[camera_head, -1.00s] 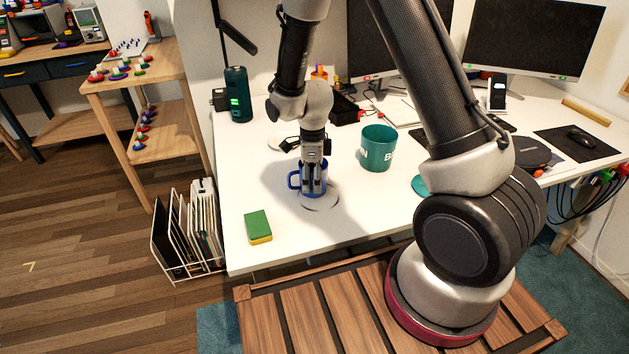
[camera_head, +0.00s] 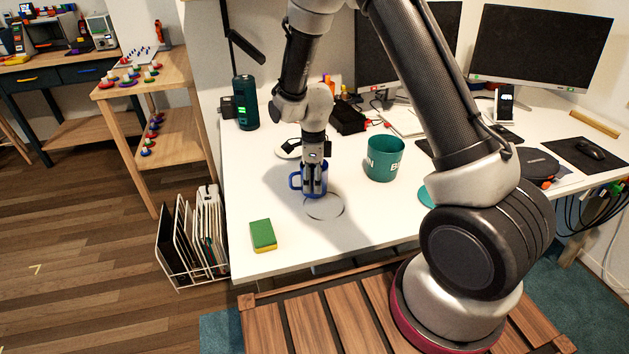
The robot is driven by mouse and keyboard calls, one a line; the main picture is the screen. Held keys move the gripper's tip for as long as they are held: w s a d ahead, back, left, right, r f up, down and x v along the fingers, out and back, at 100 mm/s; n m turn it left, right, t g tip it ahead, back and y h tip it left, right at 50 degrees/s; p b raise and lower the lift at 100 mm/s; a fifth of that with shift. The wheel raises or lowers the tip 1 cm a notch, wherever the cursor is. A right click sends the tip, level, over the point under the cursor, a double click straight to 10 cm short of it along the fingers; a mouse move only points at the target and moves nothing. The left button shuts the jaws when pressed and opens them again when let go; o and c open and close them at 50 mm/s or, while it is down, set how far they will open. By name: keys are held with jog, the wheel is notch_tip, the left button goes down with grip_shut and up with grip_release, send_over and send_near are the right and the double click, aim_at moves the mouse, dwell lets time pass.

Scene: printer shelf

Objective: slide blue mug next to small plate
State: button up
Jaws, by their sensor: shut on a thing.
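The blue mug (camera_head: 296,181) stands on the white desk with its handle to the left. My gripper (camera_head: 314,187) reaches down from above and is shut on the mug; its fingers hide part of the mug. A pale grey round flat disc (camera_head: 324,207), which looks like a small plate, lies just in front of the mug and slightly right. I cannot tell whether the mug's base touches its rim. Another white round thing (camera_head: 285,150) lies behind the mug, partly covered by a dark object.
A large teal mug (camera_head: 385,160) stands to the right of the blue mug. A green and yellow sponge (camera_head: 263,235) lies near the front left edge. A dark green cylinder (camera_head: 246,102) stands at the back left. The desk (camera_head: 252,190) left of the mug is clear.

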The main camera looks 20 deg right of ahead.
jog(key=shift+w, duration=0.2)
jog(key=shift+w+a, duration=0.15)
jog(key=shift+w, duration=1.5)
jog(key=shift+w+a, duration=0.15)
jog(key=shift+w, duration=1.5)
jog(key=shift+w+f, duration=0.1)
jog(key=shift+w, duration=0.05)
jog(key=shift+w+a, duration=0.15)
jog(key=shift+w, duration=0.9)
jog(key=o, duration=1.3)
jog(key=shift+w, duration=0.1)
